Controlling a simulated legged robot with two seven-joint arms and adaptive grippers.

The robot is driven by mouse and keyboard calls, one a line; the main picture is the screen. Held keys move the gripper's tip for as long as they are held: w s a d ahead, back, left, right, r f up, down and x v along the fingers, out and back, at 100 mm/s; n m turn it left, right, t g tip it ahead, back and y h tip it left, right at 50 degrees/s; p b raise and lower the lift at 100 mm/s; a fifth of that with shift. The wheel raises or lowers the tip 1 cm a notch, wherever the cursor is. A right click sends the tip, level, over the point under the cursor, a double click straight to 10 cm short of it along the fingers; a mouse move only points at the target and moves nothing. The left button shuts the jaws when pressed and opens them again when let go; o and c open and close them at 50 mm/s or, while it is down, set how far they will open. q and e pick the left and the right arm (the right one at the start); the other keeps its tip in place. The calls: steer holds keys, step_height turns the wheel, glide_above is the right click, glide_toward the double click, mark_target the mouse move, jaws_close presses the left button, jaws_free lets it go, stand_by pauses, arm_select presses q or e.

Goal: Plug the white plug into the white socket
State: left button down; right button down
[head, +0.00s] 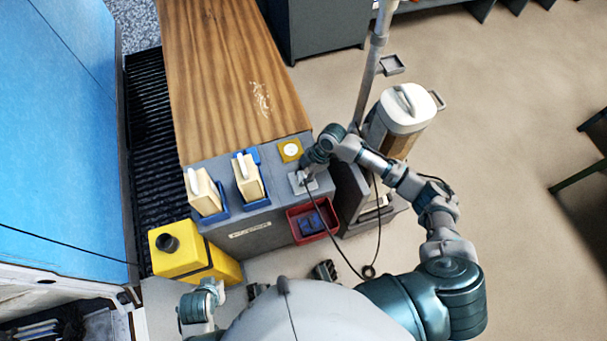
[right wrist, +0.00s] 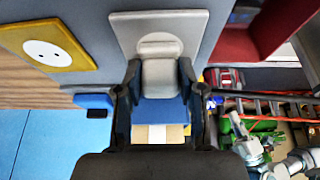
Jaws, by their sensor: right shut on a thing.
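The white plug (right wrist: 159,74) is between the two fingers of my right gripper (right wrist: 160,82), shut on its sides. Its front end is against or just before the pale, square white socket (right wrist: 192,27); I cannot tell how deep it sits. In the head view my right gripper (head: 306,177) is at this white socket (head: 296,183), on the grey front of the bench, and covers the plug. A dark cable hangs from there. Part of my left arm shows at the lower left; its fingers cannot be made out.
A yellow socket (head: 290,150) is just above the white one. A red bin (head: 303,226) with a blue item is below. Cream brushes in blue holders (head: 249,178) are to the left. A yellow box (head: 178,252) stands on the floor at left. A wheeled canister (head: 401,110) stands at right.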

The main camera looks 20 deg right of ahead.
steer(key=shift+s+d+f, duration=0.1)
steer(key=shift+s+f, duration=0.25)
steer(key=shift+f, duration=0.25)
steer(key=c, duration=0.6)
jaws_free()
steer(key=shift+w, duration=0.3)
steer(key=v, duration=1.1)
steer(key=shift+w+r, duration=0.25)
steer(key=shift+r, duration=0.1)
steer(key=shift+s+d, duration=0.1)
